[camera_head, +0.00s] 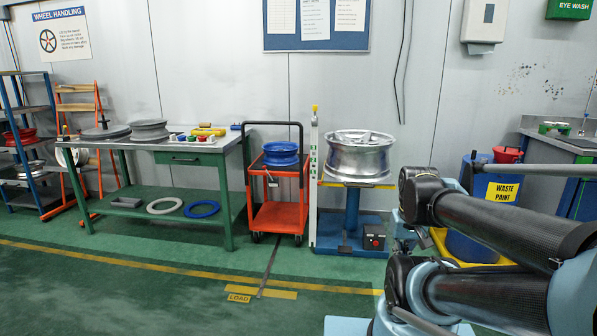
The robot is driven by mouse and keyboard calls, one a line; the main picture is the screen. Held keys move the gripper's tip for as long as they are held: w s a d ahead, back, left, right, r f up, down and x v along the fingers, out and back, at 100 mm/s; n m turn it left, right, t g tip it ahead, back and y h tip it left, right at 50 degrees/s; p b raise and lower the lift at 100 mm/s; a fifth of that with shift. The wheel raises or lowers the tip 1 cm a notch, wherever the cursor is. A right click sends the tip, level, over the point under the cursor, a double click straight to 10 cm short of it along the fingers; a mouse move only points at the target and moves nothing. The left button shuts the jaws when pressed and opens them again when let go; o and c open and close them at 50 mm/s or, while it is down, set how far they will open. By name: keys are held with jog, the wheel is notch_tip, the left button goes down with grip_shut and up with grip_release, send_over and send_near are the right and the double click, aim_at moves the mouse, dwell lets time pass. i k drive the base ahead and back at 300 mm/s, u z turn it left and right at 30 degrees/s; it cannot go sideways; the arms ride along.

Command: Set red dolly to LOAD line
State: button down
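The red dolly (275,217) is an orange-red cart with a black push handle and small wheels. It stands between the green workbench and the blue pedestal, with a blue wheel rim (281,154) on its upper deck. On the floor in front, a yellow label reading LOAD (239,290) lies beside a short yellow strip (276,294). A dark narrow line (268,268) runs along the floor from the dolly's front towards that strip. The dolly stands behind the strip, apart from it. My arm's dark links fill the lower right; I cannot see my gripper.
A green workbench (184,157) stands left of the dolly. On the right, a blue pedestal (352,211) bears a silver wheel, next to an upright white post (314,190). A long yellow floor line (130,260) crosses the open green floor in front.

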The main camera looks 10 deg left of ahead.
aim_at(275, 216)
jog(key=u, duration=0.15)
jog(key=k, duration=0.1)
jog(key=z, duration=0.05)
jog(key=i, duration=1)
jog(key=u, duration=0.75)
jog(key=i, duration=1.1)
jog(key=u, duration=0.1)
